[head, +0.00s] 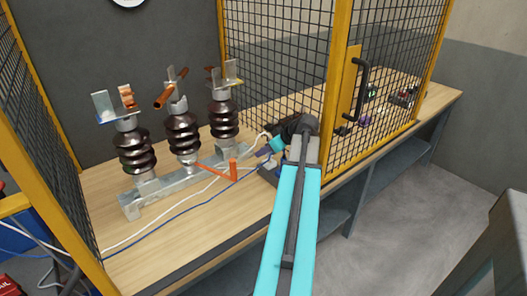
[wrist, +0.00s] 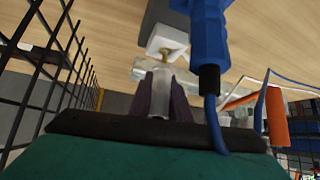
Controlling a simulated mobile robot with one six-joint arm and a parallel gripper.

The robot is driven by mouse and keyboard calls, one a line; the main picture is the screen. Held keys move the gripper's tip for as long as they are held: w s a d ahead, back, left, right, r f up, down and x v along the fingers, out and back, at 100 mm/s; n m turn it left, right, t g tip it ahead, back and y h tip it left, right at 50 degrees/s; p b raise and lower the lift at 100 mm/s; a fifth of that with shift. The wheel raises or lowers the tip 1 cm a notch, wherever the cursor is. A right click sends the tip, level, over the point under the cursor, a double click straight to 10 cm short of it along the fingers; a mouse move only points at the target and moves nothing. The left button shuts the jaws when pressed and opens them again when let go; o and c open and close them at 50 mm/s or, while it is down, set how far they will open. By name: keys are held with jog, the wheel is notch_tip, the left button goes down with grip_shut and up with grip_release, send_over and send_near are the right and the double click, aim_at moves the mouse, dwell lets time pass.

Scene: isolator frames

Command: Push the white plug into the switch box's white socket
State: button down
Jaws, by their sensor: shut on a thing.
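My gripper (wrist: 162,88) is shut on the white plug (wrist: 159,104), which sits between its two dark purple fingers in the wrist view. The white socket (wrist: 164,38), with a brass-coloured part, is just beyond the fingertips on the dark grey switch box (wrist: 155,12). The plug points toward the socket; I cannot tell whether they touch. A blue plug (wrist: 208,35) with a blue cable stands close on the right of the socket. In the head view the switch box (head: 267,173) is partly hidden behind my arm, and the fingers and white plug are not clear.
Three brown insulators (head: 183,135) stand on a metal rail (head: 140,200) to the left. An orange lever (head: 233,171) is beside the box. White and blue cables cross the wooden bench (head: 185,240). A yellow-framed mesh door (head: 340,90) stands close on the right.

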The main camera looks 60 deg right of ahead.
jog(key=shift+f+b, duration=0.75)
jog(key=shift+f, duration=0.4)
jog(key=c, duration=1.6)
grip_release()
jog(key=shift+o, duration=0.2)
jog(key=shift+r, duration=0.15)
jog(key=shift+r+p, duration=1.2)
jog(key=shift+r, duration=0.25)
jog(key=shift+r+p, duration=0.25)
jog(key=shift+p, duration=0.3)
notch_tip(320, 180, up, 5)
jog(key=p, duration=0.3)
jog(key=shift+r, duration=0.1)
jog(key=shift+f, duration=0.25)
jog(key=shift+f+b, duration=2.55)
jog(key=shift+f, duration=0.65)
